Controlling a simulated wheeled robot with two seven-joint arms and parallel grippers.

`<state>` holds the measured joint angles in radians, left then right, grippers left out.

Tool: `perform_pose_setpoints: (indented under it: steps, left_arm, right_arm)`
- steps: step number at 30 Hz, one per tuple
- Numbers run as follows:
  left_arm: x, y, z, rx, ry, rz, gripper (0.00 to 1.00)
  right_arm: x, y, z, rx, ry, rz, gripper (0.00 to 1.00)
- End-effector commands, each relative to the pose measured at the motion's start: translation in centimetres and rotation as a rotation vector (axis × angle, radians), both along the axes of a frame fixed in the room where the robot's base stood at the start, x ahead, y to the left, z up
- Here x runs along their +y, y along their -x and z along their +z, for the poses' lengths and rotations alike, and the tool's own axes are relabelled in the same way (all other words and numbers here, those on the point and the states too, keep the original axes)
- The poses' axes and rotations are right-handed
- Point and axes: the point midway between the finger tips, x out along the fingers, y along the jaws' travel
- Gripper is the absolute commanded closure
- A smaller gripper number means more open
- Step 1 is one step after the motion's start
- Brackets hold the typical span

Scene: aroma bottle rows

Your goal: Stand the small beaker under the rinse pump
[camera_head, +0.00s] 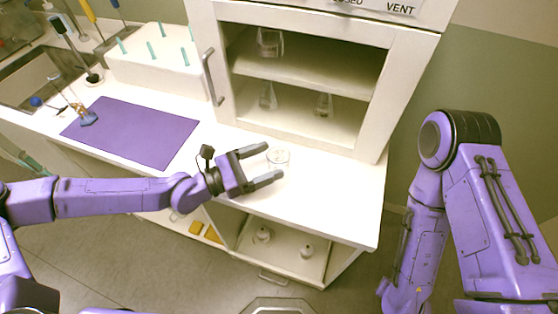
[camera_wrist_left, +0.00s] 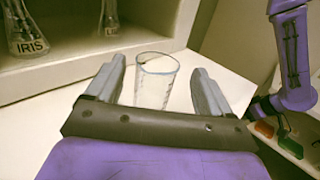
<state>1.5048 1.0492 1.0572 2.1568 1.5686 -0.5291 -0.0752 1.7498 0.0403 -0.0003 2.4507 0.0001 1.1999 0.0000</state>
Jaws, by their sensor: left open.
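The small beaker (camera_head: 279,156), a clear glass, stands upright on the white counter in front of the open cabinet. It also shows in the left wrist view (camera_wrist_left: 156,82). My right gripper is not in view; only my right arm shows.
A white rack with green pegs (camera_head: 150,75) stands behind. The cabinet (camera_head: 300,75) holds glass flasks. Counter right of the beaker is clear.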

Motion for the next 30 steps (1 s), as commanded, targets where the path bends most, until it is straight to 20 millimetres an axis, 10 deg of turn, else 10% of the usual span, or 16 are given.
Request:
perform_pose_setpoints:
  steps: [19, 24, 30]
  left_arm:
    - [-5.6, -2.7, -0.1, 0.001, 0.000, 0.001, 0.18]
    - [-5.6, -2.7, -0.1, 0.001, 0.000, 0.001, 0.70]
    - [-5.6, -2.7, 0.0, 0.000, 0.000, 0.000, 0.79]
  right_arm:
    - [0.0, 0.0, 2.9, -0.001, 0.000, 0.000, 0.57]
    - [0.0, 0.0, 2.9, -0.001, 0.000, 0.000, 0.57]
    - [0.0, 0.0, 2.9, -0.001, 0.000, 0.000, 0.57]
